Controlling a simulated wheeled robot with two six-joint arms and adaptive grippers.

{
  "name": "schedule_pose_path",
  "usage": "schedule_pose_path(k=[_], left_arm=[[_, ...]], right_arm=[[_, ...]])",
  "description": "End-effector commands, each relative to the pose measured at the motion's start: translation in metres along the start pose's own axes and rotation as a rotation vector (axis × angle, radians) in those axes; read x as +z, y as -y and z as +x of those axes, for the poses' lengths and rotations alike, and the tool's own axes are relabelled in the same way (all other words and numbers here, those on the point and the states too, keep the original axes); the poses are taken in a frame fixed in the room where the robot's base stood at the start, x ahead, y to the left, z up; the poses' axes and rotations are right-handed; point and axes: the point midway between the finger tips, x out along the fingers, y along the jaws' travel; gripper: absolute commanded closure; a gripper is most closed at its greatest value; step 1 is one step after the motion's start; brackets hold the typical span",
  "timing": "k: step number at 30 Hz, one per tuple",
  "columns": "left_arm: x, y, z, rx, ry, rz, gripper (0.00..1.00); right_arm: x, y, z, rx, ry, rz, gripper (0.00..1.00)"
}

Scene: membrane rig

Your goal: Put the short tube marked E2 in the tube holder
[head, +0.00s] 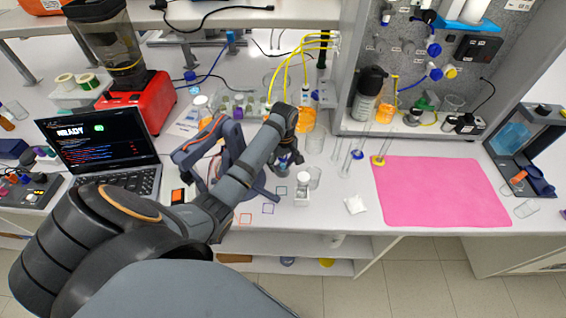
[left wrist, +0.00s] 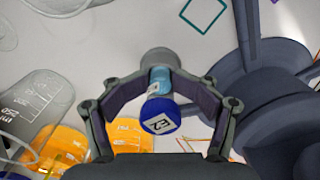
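The short tube marked E2 (left wrist: 160,118) shows in the left wrist view, with a dark blue cap and a light blue body below it. The tube's far end meets a round grey piece (left wrist: 157,57); I cannot tell whether this is a stand or part of the tube. In the head view my left gripper (head: 288,160) is low over the bench and largely hides the tube. I cannot make out the tube holder with certainty. My right gripper is not in view.
A dark blue jointed device (head: 230,155) stands close left of my gripper. Beakers with orange liquid (head: 305,120) are behind it. The pink mat (head: 440,190) is bare.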

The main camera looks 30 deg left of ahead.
Motion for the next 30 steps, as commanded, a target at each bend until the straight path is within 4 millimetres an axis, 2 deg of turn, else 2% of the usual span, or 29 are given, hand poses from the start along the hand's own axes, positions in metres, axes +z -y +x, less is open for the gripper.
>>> schedule_pose_path(k=[17,20,23,27,28,30], left_arm=[[-0.003,0.000,-0.002,0.001,-0.007,-0.002,0.50],[-0.003,0.000,-0.008,0.003,-0.009,-0.002,0.50],[-0.004,-0.001,-0.022,0.005,-0.011,-0.002,0.50],[-0.004,-0.001,-0.055,0.007,-0.012,-0.002,0.50],[-0.003,0.000,-0.069,0.004,-0.010,-0.002,0.50],[-0.002,0.001,-0.082,0.003,-0.008,-0.002,0.50]], right_arm=[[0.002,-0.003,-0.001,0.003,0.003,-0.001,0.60],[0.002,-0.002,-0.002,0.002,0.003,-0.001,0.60],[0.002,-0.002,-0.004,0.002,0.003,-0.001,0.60],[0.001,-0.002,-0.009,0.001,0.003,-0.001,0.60],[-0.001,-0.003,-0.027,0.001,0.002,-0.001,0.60],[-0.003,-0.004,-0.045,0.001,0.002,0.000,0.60]])
